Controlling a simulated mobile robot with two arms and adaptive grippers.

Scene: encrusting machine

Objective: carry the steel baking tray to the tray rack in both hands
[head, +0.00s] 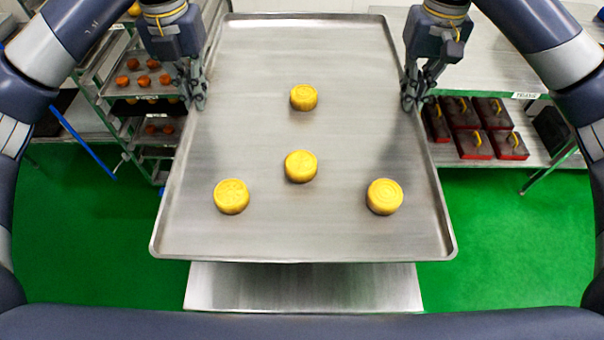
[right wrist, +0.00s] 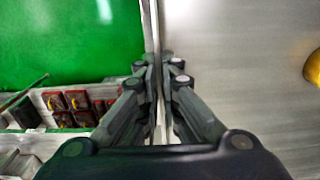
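The steel baking tray (head: 300,230) fills the middle of the head view and looks about level. Several round yellow pastries (head: 300,166) sit spread out on it. My left gripper (head: 196,97) is shut on the tray's left rim, towards its far end. My right gripper (head: 412,97) is shut on the right rim, opposite. In the right wrist view, the fingers (right wrist: 158,85) close on both sides of the thin tray edge. The tray rack (head: 118,90) stands at the far left, partly hidden by my left arm, with trays of orange-brown pieces on its levels.
A steel table (head: 490,60) stands at the back right. Its lower shelf carries several red boxes with yellow handles (head: 505,145), also in the right wrist view (right wrist: 80,103). A blue bar (head: 80,140) slants beside the rack. Green floor (head: 500,230) is clear on both sides.

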